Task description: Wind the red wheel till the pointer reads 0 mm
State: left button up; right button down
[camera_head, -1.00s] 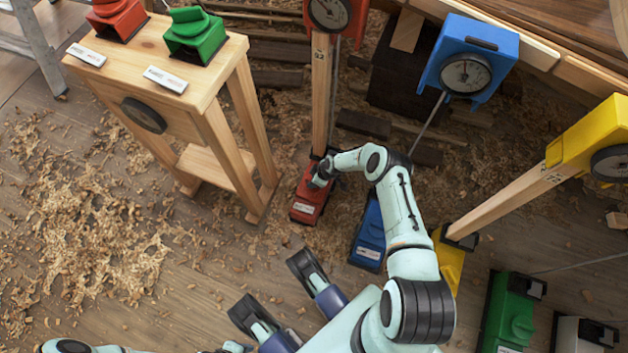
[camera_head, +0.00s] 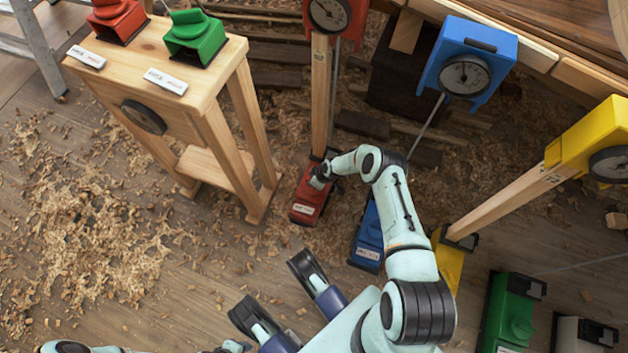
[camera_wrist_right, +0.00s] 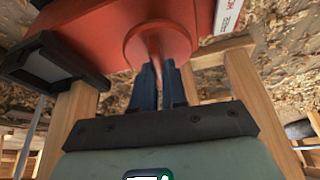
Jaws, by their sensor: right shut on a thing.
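The red wheel (camera_wrist_right: 147,42) is a round disc on the red unit in the right wrist view. In the head view the red unit (camera_head: 303,211) stands on the floor at the foot of a wooden post. My right gripper (camera_head: 318,180) reaches it, and in the wrist view its two dark fingers (camera_wrist_right: 158,90) are shut on the wheel's narrow grip. The red dial (camera_head: 328,14) sits atop the post, cut by the top edge; its pointer is too small to read. Only part of my left arm shows at the bottom left; its gripper is not clearly visible.
A wooden stand (camera_head: 213,112) with red and green units is on the left. A blue unit (camera_head: 369,240) is just right of the red one, under a blue dial box (camera_head: 487,45). Yellow (camera_head: 450,262) and green (camera_head: 509,318) units stand further right. Shavings cover the floor.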

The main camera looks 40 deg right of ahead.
jog(key=m+h+p, duration=0.1)
jog(key=m, duration=0.2)
jog(key=shift+a+m, duration=0.15)
jog(key=shift+m, duration=0.15)
jog(key=shift+m+h, duration=0.5)
jog(key=shift+m, duration=0.4)
jog(key=shift+w+m+h, duration=0.1)
jog(key=shift+m+h, duration=0.2)
jog(key=shift+m, duration=0.5)
jog(key=shift+a+m+h+b, duration=0.1)
jog(key=shift+m+h+b, duration=0.4)
jog(key=shift+m, duration=0.6)
pick_arm(q)
jog(key=shift+s+f, duration=0.2)
jog(key=shift+s, duration=0.15)
pick_arm(e)
jog(key=shift+m+g, duration=0.3)
jog(key=shift+m, duration=0.6)
pick_arm(q)
jog(key=shift+s+b, duration=0.1)
jog(key=shift+b, duration=0.2)
pick_arm(e)
jog(key=shift+h, duration=0.3)
jog(key=c, duration=1.2)
grip_release()
jog(key=shift+o, duration=0.2)
